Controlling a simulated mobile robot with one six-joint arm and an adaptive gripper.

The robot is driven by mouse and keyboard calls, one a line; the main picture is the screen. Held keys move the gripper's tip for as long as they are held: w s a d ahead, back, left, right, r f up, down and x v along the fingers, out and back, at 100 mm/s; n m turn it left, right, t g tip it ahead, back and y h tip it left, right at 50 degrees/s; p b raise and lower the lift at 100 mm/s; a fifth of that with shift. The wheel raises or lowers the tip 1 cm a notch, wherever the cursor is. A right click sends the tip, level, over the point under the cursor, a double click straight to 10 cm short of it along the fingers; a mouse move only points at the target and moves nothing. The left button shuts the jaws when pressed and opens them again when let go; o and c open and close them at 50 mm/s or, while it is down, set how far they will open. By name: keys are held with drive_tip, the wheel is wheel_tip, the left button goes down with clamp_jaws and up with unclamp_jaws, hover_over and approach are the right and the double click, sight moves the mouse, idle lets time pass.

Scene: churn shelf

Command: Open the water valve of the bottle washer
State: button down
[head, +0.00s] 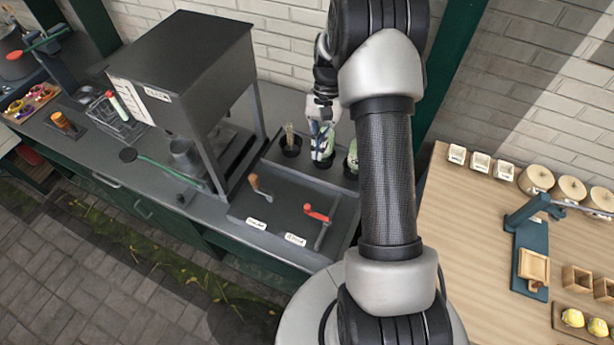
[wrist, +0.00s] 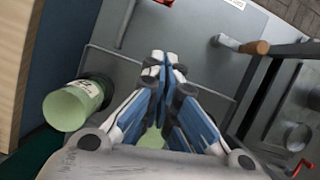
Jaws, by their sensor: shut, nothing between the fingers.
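The bottle washer is a grey tray (head: 285,205) with bottles in black cups along its back. On its front part are a red lever (head: 316,212) on a grey stem and a wooden-handled lever (head: 255,184). Each has a white label near it, too small to read, so I cannot tell for sure which is the water valve. The wooden-handled lever also shows in the wrist view (wrist: 257,47), right of my fingertips. My gripper (head: 320,155) is shut and empty, pointing down over the middle bottle at the back, apart from both levers. It shows centrally in the wrist view (wrist: 162,66).
A pale green bottle (wrist: 72,106) stands close beside my gripper, and another is partly hidden beneath it. A dark box-like machine (head: 190,70) on legs stands left of the tray. A wooden table (head: 450,230) with jars is at the right. The tray's front is mostly clear.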

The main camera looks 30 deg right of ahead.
drive_tip(key=shift+s, duration=0.25)
drive_tip(key=b, duration=0.1)
approach(317, 214)
drive_tip(key=w+f, duration=0.2)
drive_tip(key=w+d+f, duration=0.1)
drive_tip(key=w+f, duration=0.2)
drive_tip(key=shift+w+d+f, duration=0.2)
drive_tip(key=shift+s+a+r, duration=0.1)
drive_tip(key=shift+s+a, duration=1.25)
